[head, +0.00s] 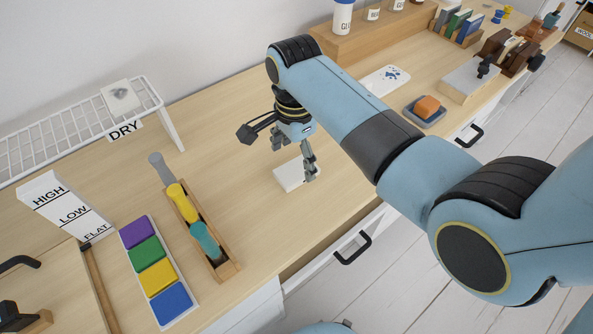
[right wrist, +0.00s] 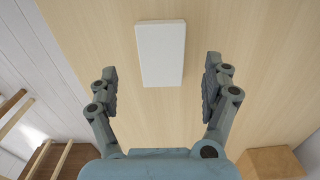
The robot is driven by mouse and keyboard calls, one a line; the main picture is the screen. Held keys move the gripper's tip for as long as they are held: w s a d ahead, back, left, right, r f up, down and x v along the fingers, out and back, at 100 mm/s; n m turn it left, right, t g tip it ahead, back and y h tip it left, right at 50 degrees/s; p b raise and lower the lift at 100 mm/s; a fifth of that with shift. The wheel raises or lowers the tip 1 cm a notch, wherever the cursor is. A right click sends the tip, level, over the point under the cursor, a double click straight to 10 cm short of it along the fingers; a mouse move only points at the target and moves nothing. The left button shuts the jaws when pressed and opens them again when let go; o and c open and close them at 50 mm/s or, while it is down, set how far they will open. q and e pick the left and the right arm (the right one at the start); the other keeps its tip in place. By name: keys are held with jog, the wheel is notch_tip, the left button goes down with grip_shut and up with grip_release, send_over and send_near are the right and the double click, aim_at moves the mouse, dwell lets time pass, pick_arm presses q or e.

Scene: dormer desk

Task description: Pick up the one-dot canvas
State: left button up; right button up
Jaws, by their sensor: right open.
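A plain white canvas (head: 290,179) lies flat on the wooden desk near its front edge, partly hidden by my right gripper (head: 295,160). In the right wrist view the same white canvas (right wrist: 160,50) is a blank rectangle; no dot shows on its visible face. My right gripper (right wrist: 161,75) is open and empty above the canvas, with its fingers apart to either side and the canvas mostly ahead of them. Another canvas with a grey smudge (head: 119,95) lies on the white wire rack (head: 70,128). My left gripper is not in view.
A wooden tray of coloured-handled tools (head: 222,268) and a strip of coloured blocks (head: 158,270) stand left of the canvas. A blue-spotted white palette (head: 378,84), an orange sponge (head: 427,106) and a wooden riser (head: 335,43) lie beyond my right arm. Desk around the canvas is clear.

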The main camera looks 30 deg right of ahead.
aim_at(295, 170)
notch_tip(295, 170, down, 5)
jog(key=shift+w+r+b, duration=0.1)
jog(key=shift+r+b, duration=0.1)
jog(key=shift+b, duration=0.1)
jog(key=c, duration=1.3)
